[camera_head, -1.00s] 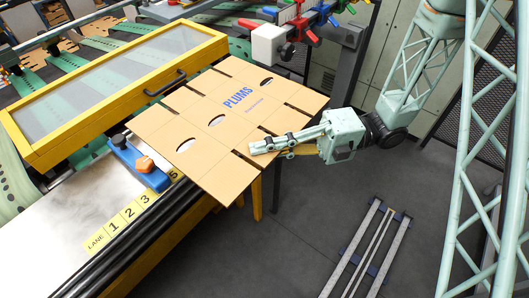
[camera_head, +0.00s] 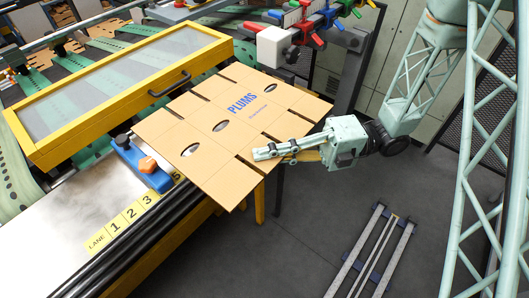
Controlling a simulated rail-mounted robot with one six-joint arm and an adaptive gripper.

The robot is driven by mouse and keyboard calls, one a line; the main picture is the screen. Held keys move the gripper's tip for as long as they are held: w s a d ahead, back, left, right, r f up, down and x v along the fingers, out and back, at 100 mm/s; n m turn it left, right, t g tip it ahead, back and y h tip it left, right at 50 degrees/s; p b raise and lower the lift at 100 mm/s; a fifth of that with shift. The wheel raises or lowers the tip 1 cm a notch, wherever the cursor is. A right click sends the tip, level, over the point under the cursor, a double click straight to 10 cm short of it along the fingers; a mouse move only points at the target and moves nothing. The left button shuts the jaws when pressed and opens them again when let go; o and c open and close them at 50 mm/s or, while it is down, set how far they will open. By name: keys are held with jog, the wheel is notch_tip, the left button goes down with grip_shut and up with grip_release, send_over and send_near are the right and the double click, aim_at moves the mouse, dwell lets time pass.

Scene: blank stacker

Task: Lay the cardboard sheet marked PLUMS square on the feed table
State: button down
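The tan cardboard sheet marked PLUMS (camera_head: 205,115) has slots and oval holes and lies roughly flat, printed side up. It spans from beside the yellow-framed cover to my gripper. Its near-left edge overlaps the dark rails edging the metal table (camera_head: 62,222), which has a LANE number strip; I take this for the feed table. The sheet sits turned relative to the yellow frame. I cannot tell whether it touches the surface below. My gripper (camera_head: 272,152) is at the sheet's near-right edge, one finger over its top, and appears shut on it. The lower finger is mostly hidden.
A yellow-framed clear cover (camera_head: 110,90) with a black handle lies behind left. A blue clamp with an orange knob (camera_head: 142,165) stands close to the sheet's left edge. Coloured levers and a white block (camera_head: 276,47) stand behind. A railed frame (camera_head: 370,250) lies on the floor at right.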

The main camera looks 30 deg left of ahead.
jog(key=shift+f+b, duration=0.85)
jog(key=shift+f, duration=1.9)
jog(key=shift+a+f, duration=0.15)
